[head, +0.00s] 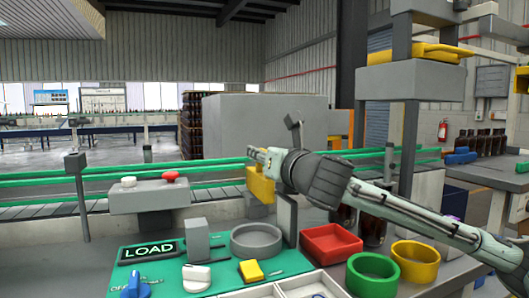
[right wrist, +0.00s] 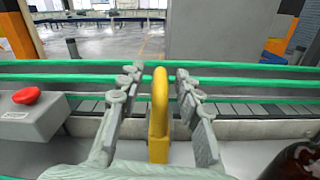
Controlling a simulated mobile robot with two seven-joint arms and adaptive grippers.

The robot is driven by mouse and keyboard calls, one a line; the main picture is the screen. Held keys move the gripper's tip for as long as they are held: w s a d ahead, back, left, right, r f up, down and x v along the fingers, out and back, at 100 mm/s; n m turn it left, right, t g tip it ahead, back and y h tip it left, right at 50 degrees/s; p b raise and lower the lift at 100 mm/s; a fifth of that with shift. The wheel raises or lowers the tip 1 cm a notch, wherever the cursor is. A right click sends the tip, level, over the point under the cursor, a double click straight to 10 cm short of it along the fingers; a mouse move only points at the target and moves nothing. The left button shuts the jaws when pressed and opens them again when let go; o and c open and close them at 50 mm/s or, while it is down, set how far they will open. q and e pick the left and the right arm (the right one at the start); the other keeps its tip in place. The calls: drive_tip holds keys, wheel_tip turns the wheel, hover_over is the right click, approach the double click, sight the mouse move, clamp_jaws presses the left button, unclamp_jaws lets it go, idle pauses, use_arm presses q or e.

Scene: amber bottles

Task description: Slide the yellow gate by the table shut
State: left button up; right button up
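The yellow gate (head: 262,187) stands at the back edge of the table, in front of the conveyor with green rails. In the right wrist view its upright yellow part (right wrist: 159,118) is between the two fingers of my right gripper (right wrist: 158,76). The fingers are open, with a gap on each side of the yellow part. In the head view my right gripper (head: 259,154) reaches in from the right and is at the top of the gate, hiding some of it. My left gripper is not in view.
A grey box with a red button (head: 171,177) is left of the gate. A grey round dish (head: 256,240), a red tray (head: 330,244), and green (head: 372,275) and yellow (head: 415,262) rings are on the table. Dark amber bottles stand under my right arm.

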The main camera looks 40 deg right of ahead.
clamp_jaws()
drive_tip(key=shift+d, duration=0.2)
idle(0.3)
